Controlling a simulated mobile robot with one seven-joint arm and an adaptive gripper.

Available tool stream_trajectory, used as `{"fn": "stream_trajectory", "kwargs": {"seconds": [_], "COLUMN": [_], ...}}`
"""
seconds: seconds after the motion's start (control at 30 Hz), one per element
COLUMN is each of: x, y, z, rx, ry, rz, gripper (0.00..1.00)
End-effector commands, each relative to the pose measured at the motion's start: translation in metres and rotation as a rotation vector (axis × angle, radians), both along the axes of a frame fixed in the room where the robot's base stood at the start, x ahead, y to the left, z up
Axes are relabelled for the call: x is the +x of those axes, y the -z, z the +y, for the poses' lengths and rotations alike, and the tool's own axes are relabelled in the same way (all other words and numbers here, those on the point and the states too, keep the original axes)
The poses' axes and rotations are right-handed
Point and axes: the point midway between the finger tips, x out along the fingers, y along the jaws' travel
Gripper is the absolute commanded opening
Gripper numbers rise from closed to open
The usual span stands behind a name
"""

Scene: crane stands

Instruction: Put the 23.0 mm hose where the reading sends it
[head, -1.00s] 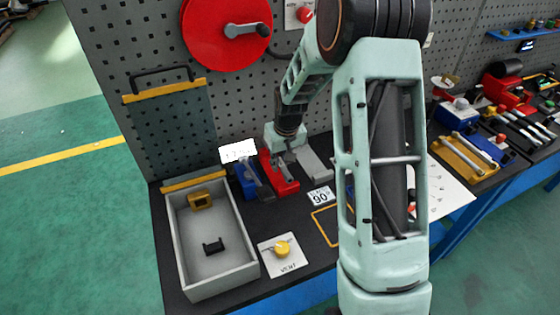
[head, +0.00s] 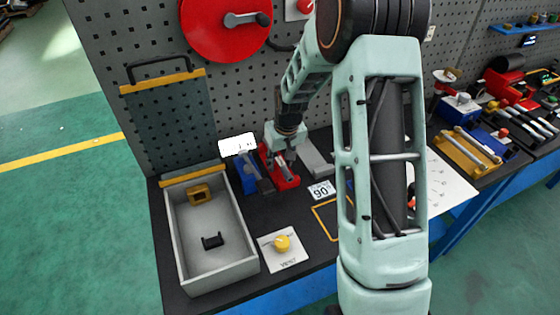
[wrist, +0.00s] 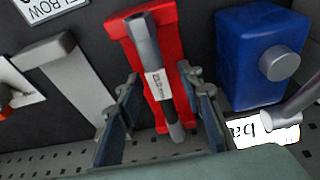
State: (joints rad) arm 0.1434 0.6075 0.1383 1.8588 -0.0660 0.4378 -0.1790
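The hose (wrist: 157,75) is a short dark grey rod with a white tag, which seems to include the digits 23. It lies along a red holder (wrist: 125,26) in the wrist view. My gripper (wrist: 162,92) is open, with one blue finger on each side of the hose and a visible gap on both sides. In the head view my gripper (head: 284,158) is over the red holder (head: 291,184) and partly hides the hose. A white reading panel (head: 237,145) stands behind the blue block; its digits are too small to read.
A blue block (wrist: 245,50) with a grey knob stands close beside the red holder. A grey bar (head: 316,158) lies on the other side. A grey tray (head: 249,264), a yellow-knobbed vent card (head: 283,243) and a 90° elbow label (head: 321,190) are nearer the front.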

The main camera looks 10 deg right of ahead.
Motion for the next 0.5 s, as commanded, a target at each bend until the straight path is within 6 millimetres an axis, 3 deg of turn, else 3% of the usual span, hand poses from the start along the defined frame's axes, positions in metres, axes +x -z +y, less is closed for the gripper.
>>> {"fn": "stream_trajectory", "kwargs": {"seconds": [0.17, 0.5], "x": [-0.002, -0.016], "y": [-0.010, -0.072], "z": [-0.001, -0.003], "rx": [-0.001, -0.001], "ry": [0.000, 0.000], "rz": [-0.002, -0.007], "gripper": [0.34, 0.34]}}
